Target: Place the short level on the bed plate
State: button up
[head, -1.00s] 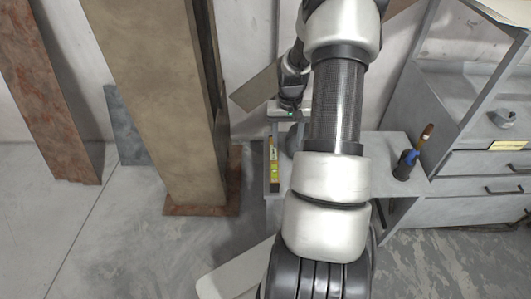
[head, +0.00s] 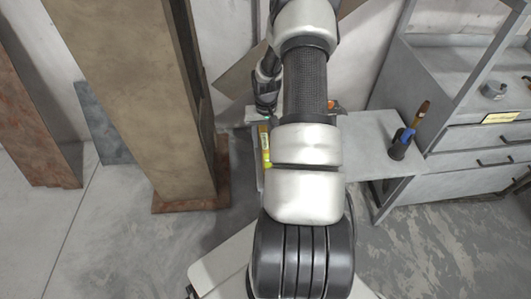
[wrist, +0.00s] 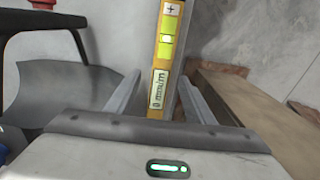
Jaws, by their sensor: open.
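The short level, a yellow bar with a green vial, shows in the head view (head: 265,145) at the left end of the grey bench, partly covered by my arm. In the wrist view the level (wrist: 166,60) runs upward between my fingers. My gripper (wrist: 158,95) is open, with one finger on each side of the level. Gaps show beside it, and I cannot tell whether either finger touches it. In the head view my arm mostly hides the gripper. I cannot tell for sure which surface is the bed plate.
A grey bench top (head: 365,140) holds a blue holder with a brush-like tool (head: 403,143). A drawer cabinet (head: 470,150) stands at the right. A tall tan column (head: 135,90) on a rusty base stands close on the left. A small orange thing (head: 333,104) shows behind my arm.

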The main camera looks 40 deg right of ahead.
aim_at(265, 147)
jog(key=shift+w+f+b, duration=0.1)
jog(key=shift+f+b, duration=0.65)
jog(key=shift+f, duration=2.2)
grip_shut()
